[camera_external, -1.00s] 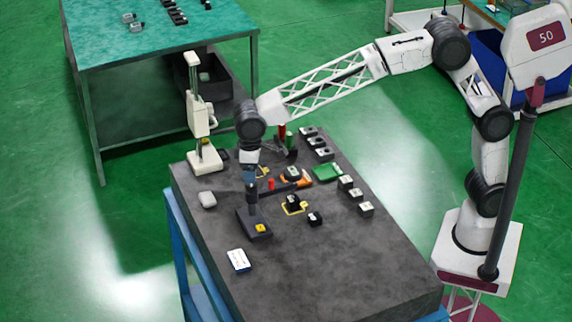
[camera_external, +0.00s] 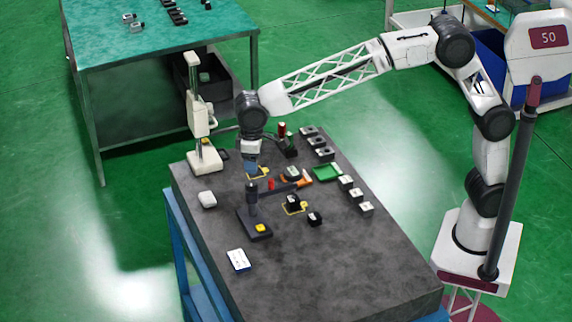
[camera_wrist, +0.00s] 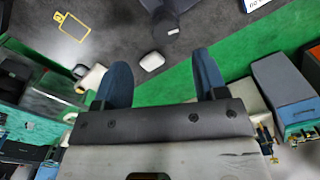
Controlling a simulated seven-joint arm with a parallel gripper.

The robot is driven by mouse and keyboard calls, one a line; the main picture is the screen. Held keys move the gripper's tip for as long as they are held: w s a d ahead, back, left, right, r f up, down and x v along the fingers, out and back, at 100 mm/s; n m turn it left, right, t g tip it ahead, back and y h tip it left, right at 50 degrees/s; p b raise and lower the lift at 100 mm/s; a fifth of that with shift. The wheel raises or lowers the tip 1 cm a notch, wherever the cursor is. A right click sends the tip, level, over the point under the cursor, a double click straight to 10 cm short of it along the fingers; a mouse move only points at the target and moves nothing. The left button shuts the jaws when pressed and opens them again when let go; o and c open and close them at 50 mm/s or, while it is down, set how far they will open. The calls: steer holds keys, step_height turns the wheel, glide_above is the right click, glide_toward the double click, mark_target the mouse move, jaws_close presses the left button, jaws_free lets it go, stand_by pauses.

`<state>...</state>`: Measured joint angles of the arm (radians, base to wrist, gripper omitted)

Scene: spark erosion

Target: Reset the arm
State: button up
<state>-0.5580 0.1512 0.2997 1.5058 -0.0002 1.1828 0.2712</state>
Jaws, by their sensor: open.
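My gripper (camera_external: 251,166) hangs over the far left part of the dark stone table (camera_external: 330,262), in front of the wrist joint of my raised arm. In the wrist view its two blue fingers (camera_wrist: 163,75) are spread apart with nothing between them. A yellow outline (camera_external: 264,172) on the table lies close by the gripper in the external view. The wrist view also shows a yellow outline (camera_wrist: 73,41), with bare surface inside it.
A white height stand (camera_external: 197,115) rises left of my gripper. A dark upright device (camera_external: 252,205) stands in front. A white rounded object (camera_external: 207,199), green tray (camera_external: 327,173) and several small blocks (camera_external: 357,195) lie around. The table's near right is clear.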

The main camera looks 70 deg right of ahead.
steer(key=s+d+r+m, duration=0.1)
steer(key=s+d+r, duration=0.1)
steer(key=s+d, duration=0.5)
steer(key=s+d+r+t, duration=0.1)
steer(key=s+d, duration=0.2)
steer(key=d, duration=0.8)
steer(key=s+d+r+m, duration=0.1)
steer(key=s+d+r, duration=0.1)
steer(key=s+d, duration=0.5)
steer(key=s+d+f, duration=0.4)
steer(key=s+d, duration=0.6)
steer(key=s, duration=0.2)
steer(key=s+d+f+m+t, duration=0.1)
steer(key=s+d+f, duration=0.3)
steer(key=s+d, duration=0.5)
steer(key=s, duration=0.3)
steer(key=shift+s+d+f+t, duration=0.25)
steer(key=shift+s+d+t, duration=0.05)
steer(key=shift+s+d, duration=0.1)
steer(key=shift+w, duration=0.1)
